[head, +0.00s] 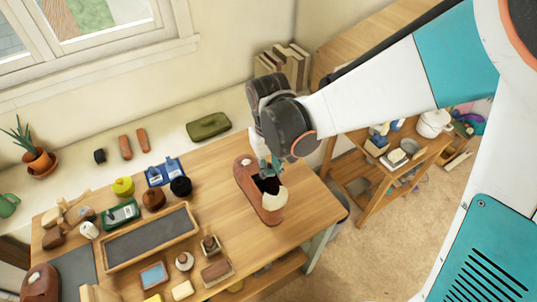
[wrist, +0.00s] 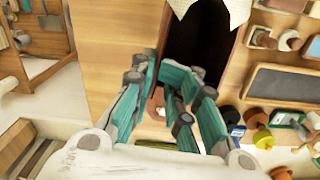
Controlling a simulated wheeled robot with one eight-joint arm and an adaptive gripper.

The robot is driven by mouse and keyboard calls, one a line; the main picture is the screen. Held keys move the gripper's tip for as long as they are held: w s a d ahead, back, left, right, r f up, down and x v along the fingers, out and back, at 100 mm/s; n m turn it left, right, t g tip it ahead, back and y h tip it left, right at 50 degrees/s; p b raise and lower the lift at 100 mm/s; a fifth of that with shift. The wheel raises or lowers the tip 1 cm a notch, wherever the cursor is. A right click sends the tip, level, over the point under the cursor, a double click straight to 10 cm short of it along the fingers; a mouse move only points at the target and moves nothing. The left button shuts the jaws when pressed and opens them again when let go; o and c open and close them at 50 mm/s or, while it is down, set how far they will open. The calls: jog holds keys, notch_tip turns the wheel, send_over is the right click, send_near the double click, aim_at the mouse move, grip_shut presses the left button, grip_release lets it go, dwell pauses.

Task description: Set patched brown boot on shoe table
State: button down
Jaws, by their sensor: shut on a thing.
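The patched brown boot (head: 247,184) is at the right part of the wooden shoe table (head: 312,190), with cream patches on it. My gripper (head: 270,168) is at the boot's dark opening, its teal fingers shut on the boot. In the wrist view the fingers (wrist: 172,92) reach to the dark opening of the boot (wrist: 195,45), and a jagged cream patch shows at the top. My fingers hide part of the boot. I cannot tell whether its sole touches the table.
A grey-lined tray (head: 150,238), tins, brushes and sponges crowd the table's left and front. Another brown shoe (head: 40,284) is at lower left. A wooden shelf unit (head: 385,180) stands to the right. The table's right end is clear.

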jog(key=shift+s+a+r+n, duration=0.15)
jog(key=shift+s+a+r, duration=0.1)
jog(key=shift+s+a, duration=0.3)
jog(key=shift+s+a+r+n, duration=0.15)
jog(key=shift+s+a+r, duration=0.1)
jog(key=shift+s+a, duration=0.25)
jog(key=shift+w, duration=0.1)
jog(key=shift+f, duration=0.15)
notch_tip(320, 180, down, 9)
jog(key=b, duration=0.7)
jog(key=shift+r, duration=0.2)
jog(key=shift+f+b, duration=0.6)
jog(key=c, duration=1.3)
grip_release()
jog(key=shift+r, duration=0.1)
jog(key=shift+r, duration=0.1)
